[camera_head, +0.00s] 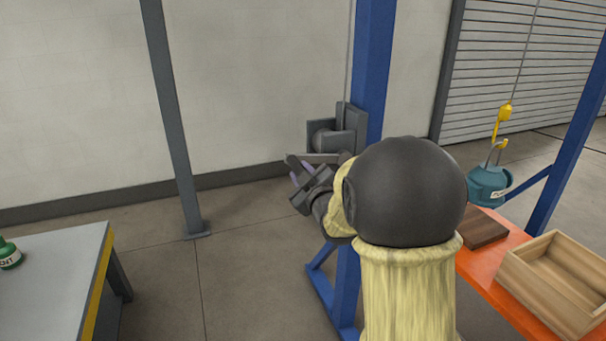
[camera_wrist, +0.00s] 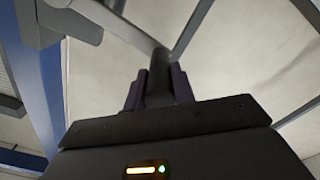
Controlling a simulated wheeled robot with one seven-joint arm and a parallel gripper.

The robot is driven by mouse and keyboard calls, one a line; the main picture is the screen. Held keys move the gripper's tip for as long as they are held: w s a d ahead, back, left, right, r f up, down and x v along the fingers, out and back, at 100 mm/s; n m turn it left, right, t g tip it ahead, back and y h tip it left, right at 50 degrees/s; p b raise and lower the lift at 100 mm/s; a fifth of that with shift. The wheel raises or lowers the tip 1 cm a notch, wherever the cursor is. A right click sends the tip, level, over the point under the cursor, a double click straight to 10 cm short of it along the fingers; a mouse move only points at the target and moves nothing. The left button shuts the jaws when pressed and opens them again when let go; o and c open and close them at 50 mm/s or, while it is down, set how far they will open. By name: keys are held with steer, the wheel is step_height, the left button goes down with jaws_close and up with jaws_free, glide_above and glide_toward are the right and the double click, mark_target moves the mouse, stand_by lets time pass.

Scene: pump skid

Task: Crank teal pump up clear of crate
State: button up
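The teal pump (camera_head: 489,186) hangs upright from a yellow hook (camera_head: 503,115) on a thin cable. Its underside is close to the far end of the orange bench, and I cannot tell the gap below it. The open wooden crate (camera_head: 557,283) stands nearer, to the pump's lower right. A dark winch (camera_head: 340,132) is mounted on the blue post. My gripper (camera_head: 300,170) is at its crank. In the wrist view, my gripper's purple-grey fingers (camera_wrist: 158,90) lie on both sides of the dark crank handle (camera_wrist: 159,62), closed on it. The grey crank arm (camera_wrist: 118,22) runs above.
A brown block (camera_head: 483,229) lies on the orange bench (camera_head: 490,278) beside the crate. The blue post (camera_head: 371,70) rises beside my arm. The floor between is clear.

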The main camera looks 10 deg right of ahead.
steer(key=o, duration=0.4)
steer(key=shift+o, duration=0.2)
steer(key=s+d+b, duration=0.2)
steer(key=s+b, duration=0.3)
steer(key=s, duration=1.2)
steer(key=shift+d, duration=0.15)
steer(key=shift+s+d, duration=0.1)
steer(key=shift+d, duration=0.05)
